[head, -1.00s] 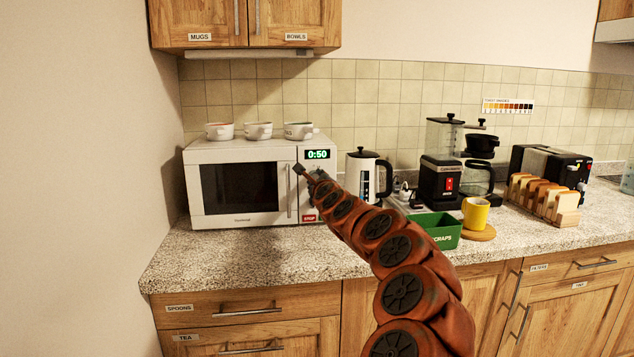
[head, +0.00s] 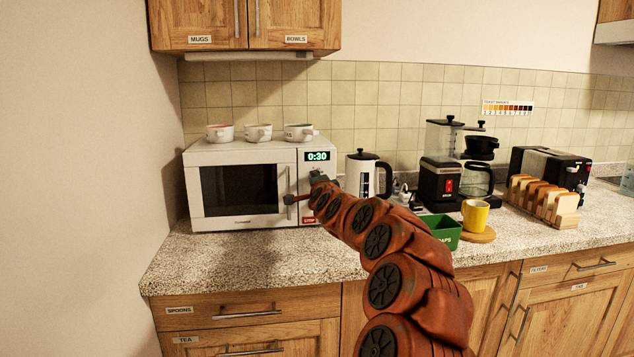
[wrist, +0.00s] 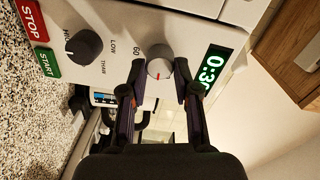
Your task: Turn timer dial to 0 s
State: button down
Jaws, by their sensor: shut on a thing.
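The white microwave (head: 290,155) stands at the left end of the counter. Its green display (head: 317,156) reads 0:30, and part of it shows in the wrist view (wrist: 213,67). The timer dial (wrist: 159,70) is a light grey round knob with a red mark, beside a printed 60. My gripper (wrist: 160,84) is shut on the timer dial, one finger on each side of it. In the head view my gripper (head: 317,177) is at the control panel and hides the dial.
A dark power knob (wrist: 84,46), the red STOP button (wrist: 32,18) and green START button (wrist: 47,62) are on the same panel. Bowls (head: 258,132) stand on the microwave. A white kettle (head: 362,174) and green scraps bin (head: 441,231) are to the right.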

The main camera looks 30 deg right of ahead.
jog(key=shift+a+f+n+h+b, duration=0.1)
jog(key=shift+n+h+b, duration=0.15)
jog(key=shift+n, duration=3.95)
jog(key=shift+a+n+h+b, duration=0.15)
jog(key=shift+n+h, duration=0.1)
jog(key=shift+n, duration=3.95)
jog(key=shift+d, duration=0.1)
jog(key=c, duration=0.8)
grip_release()
jog(key=shift+c, duration=0.2)
